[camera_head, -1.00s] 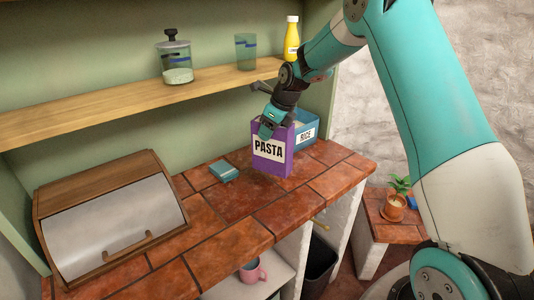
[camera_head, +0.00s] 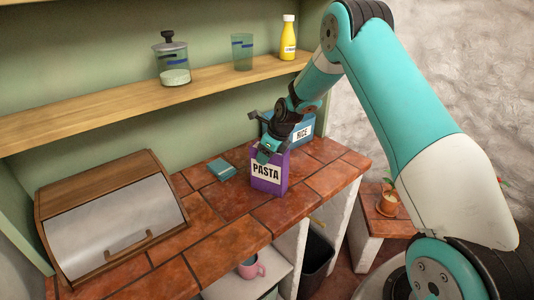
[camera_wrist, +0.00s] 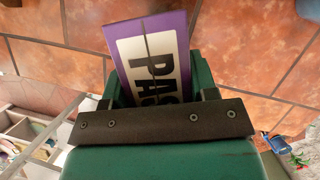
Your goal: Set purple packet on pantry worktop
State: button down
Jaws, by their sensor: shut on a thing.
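The purple packet (camera_head: 268,176), labelled PASTA, stands upright at the tiled worktop (camera_head: 228,240), in front of the blue RICE box. Its base looks at or very near the tiles; I cannot tell if it touches. My gripper (camera_head: 268,152) is shut on the packet's top edge from above. In the wrist view the packet (camera_wrist: 150,60) shows between the jaws, slightly tilted in the picture, with part of its label hidden by the gripper (camera_wrist: 160,100).
The blue RICE box (camera_head: 302,132) stands close behind the packet. A small teal block (camera_head: 221,170) lies to its left. A wooden bread bin (camera_head: 112,215) fills the left end. A shelf (camera_head: 130,102) holds a jar, a glass and a yellow bottle. Bare tiles lie in front.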

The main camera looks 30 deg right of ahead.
jog(key=shift+c, duration=2)
grip_release()
jog(key=b+v, duration=0.2)
jog(key=v, duration=1)
jog(key=shift+a+f+b, duration=0.1)
jog(key=shift+b, duration=0.3)
jog(key=s+a+r+n+g+y, duration=0.1)
jog(key=s+a+r+n, duration=0.3)
jog(key=s+a+n, duration=0.3)
jog(key=s+a+r+n, duration=0.3)
jog(key=s+a+n, duration=0.3)
jog(key=a+n, duration=0.2)
jog(key=s+a+n+g, duration=0.1)
jog(key=s+a+n, duration=0.2)
jog(key=s+n, duration=0.7)
jog(key=s+a+r+n+g, duration=0.1)
jog(key=s+a+n, duration=0.3)
jog(key=s+n, duration=0.7)
jog(key=shift+s+r+g+y, duration=0.3)
jog(key=shift+s+y, duration=0.1)
jog(key=shift+s, duration=0.2)
